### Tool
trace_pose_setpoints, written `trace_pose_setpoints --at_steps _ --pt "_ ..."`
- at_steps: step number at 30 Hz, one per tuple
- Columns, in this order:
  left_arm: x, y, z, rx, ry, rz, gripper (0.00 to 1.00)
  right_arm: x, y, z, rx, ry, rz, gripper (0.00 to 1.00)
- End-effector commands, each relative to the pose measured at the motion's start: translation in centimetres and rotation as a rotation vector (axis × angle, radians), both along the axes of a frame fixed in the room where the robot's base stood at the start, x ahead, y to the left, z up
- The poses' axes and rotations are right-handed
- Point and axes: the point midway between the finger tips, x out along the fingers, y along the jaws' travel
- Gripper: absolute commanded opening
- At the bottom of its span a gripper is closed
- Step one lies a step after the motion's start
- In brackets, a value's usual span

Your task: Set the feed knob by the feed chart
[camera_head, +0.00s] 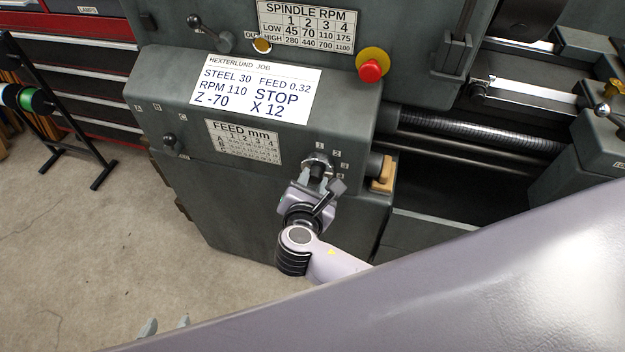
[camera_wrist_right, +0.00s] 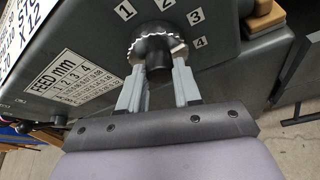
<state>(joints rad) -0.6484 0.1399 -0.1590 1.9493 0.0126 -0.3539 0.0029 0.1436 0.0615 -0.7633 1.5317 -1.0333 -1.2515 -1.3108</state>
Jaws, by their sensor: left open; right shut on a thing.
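The feed knob (camera_head: 317,167) is a dark grip on a silver notched dial, ringed by numbers 1 to 4, on the lathe's front. My right gripper (camera_head: 316,184) is shut on it; the wrist view shows the dark grip (camera_wrist_right: 158,72) between both fingers (camera_wrist_right: 160,88). A pale mark on the dial's right side seems to face the 4. The job card (camera_head: 257,87) reads FEED 0.32. My left gripper (camera_head: 166,327) is open and empty at the bottom left.
A dark lever (camera_head: 170,140) sits left of the chart near letters A, B and C. A red stop button (camera_head: 371,69) is above right. A tan block (camera_head: 384,173) sticks out right of the knob. My arm covers the lower right.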

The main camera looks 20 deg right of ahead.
Motion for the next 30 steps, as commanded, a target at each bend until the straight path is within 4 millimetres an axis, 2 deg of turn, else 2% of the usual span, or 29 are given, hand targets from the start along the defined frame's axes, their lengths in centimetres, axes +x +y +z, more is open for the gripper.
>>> trace_pose_setpoints --at_steps 8,18,30 --pt "0.0 0.0 0.0 0.000 0.000 0.000 0.56 -0.1 -0.3 -0.2 0.170 -0.115 -0.002 0.03" --pt "0.0 0.0 -1.6 0.000 0.001 0.000 0.56 -0.1 -0.4 -0.5 0.382 -0.261 -0.004 0.03" --pt "-0.1 0.0 -2.9 0.000 0.001 0.000 0.56 -0.1 -0.5 -0.3 0.507 -0.345 -0.004 0.03"
